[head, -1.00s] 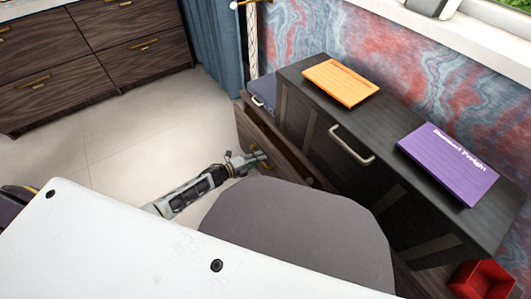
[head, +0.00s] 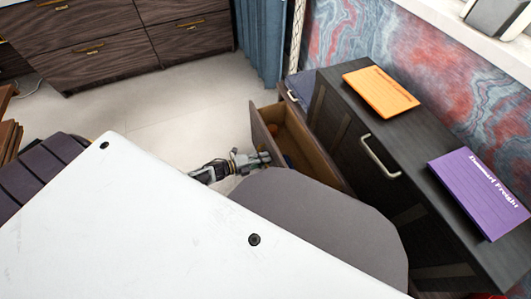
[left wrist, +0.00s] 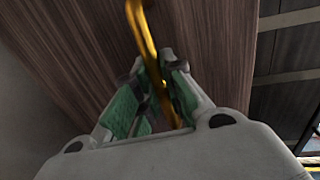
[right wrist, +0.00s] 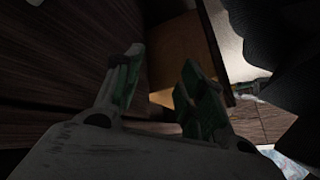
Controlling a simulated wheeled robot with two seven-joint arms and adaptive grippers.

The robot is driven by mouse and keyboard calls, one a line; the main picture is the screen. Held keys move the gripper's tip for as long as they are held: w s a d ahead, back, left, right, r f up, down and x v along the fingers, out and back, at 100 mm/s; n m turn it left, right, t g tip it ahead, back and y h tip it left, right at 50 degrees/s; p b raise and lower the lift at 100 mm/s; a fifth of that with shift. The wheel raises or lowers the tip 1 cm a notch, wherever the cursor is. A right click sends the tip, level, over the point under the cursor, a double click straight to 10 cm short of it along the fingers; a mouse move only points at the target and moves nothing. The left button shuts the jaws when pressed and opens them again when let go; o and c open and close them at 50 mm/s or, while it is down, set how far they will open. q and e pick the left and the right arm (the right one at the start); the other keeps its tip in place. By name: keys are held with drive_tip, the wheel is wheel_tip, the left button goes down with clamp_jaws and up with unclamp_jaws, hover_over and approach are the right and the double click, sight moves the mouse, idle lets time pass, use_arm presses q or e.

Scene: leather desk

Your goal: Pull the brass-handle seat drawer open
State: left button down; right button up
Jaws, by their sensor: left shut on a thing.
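The brass-handle seat drawer (head: 262,135) stands open in the head view. My left gripper (head: 262,160) is at the drawer's front. In the left wrist view the gold handle (left wrist: 142,30) runs between the green-padded fingers of my left gripper (left wrist: 153,95), which is shut on it, against the dark wood drawer front (left wrist: 80,45). My right gripper shows only in the right wrist view (right wrist: 158,85); its fingers are apart with nothing visible between them.
A dark cabinet (head: 335,135) with a silver handle carries an orange pad (head: 381,92) and a purple book (head: 480,193). A grey rounded seat (head: 320,225) lies close in front of the drawer. Light floor (head: 180,110) is open to the left.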

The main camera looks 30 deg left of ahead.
use_arm(q)
drive_tip(key=c, duration=1.5)
unclamp_jaws()
drive_tip(key=v, duration=1.2)
